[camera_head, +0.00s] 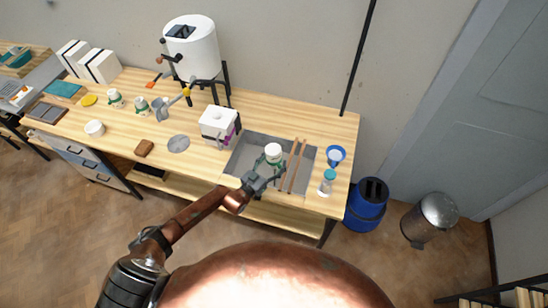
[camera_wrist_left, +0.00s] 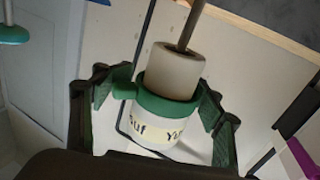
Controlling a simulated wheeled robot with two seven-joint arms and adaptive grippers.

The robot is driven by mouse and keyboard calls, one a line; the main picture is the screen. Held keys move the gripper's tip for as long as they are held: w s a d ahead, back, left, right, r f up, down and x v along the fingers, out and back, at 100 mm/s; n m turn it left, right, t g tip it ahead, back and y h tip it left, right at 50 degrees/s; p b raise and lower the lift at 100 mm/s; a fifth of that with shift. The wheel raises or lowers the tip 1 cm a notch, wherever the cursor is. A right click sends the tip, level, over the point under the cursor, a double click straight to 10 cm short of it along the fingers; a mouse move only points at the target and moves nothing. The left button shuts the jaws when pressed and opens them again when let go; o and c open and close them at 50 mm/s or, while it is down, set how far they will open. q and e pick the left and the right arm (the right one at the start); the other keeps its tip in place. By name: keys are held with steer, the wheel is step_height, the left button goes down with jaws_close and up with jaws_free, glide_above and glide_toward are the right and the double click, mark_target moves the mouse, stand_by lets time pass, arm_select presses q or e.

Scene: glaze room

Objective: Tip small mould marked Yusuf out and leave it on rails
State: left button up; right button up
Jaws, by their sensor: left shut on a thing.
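The small mould marked Yusuf (camera_head: 273,151) is white with a green band. In the left wrist view its label (camera_wrist_left: 170,134) shows part of the name, "suf" and "Yu". My left gripper (camera_head: 268,169) is shut around the mould, with a dark green finger on either side in the left wrist view (camera_wrist_left: 152,100). The mould is over the grey basin in the bench, just left of the two brown wooden rails (camera_head: 292,166). Whether it touches anything below, and its exact tilt, I cannot tell. My right gripper is not in view.
The grey basin (camera_head: 244,157) lies in the wooden bench. A white block mould (camera_head: 219,122) stands at its left. A blue-rimmed bowl (camera_head: 335,155) and a blue-lidded jar (camera_head: 327,182) stand at its right. Two green-banded moulds (camera_head: 115,98) (camera_head: 141,104) stand far left.

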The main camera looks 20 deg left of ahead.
arm_select(q)
steer(key=shift+d+r+m+p, duration=0.1)
steer(key=shift+r+m+p, duration=0.05)
steer(key=shift+m+p, duration=0.3)
steer(key=shift+d+f+b, duration=0.3)
steer(key=shift+d+f, duration=0.2)
steer(key=shift+d+f+b, duration=0.2)
steer(key=shift+d+f, duration=0.15)
steer(key=shift+d, duration=0.3)
steer(key=shift+d+f+b, duration=0.25)
steer(key=shift+d+f, duration=0.1)
steer(key=shift+d, duration=0.25)
steer(key=shift+d+f+b, duration=0.2)
steer(key=shift+d+f, duration=0.15)
steer(key=shift+d, duration=0.3)
steer(key=shift+s+d+f+b, duration=0.1)
steer(key=shift+d+f+b, duration=0.25)
steer(key=shift+d, duration=0.3)
steer(key=shift+d+f+b, duration=0.25)
steer(key=shift+d+f, duration=0.15)
steer(key=shift+d, duration=0.25)
steer(key=shift+f, duration=0.2)
steer(key=shift+f+b, duration=0.45)
steer(key=shift+b, duration=0.2)
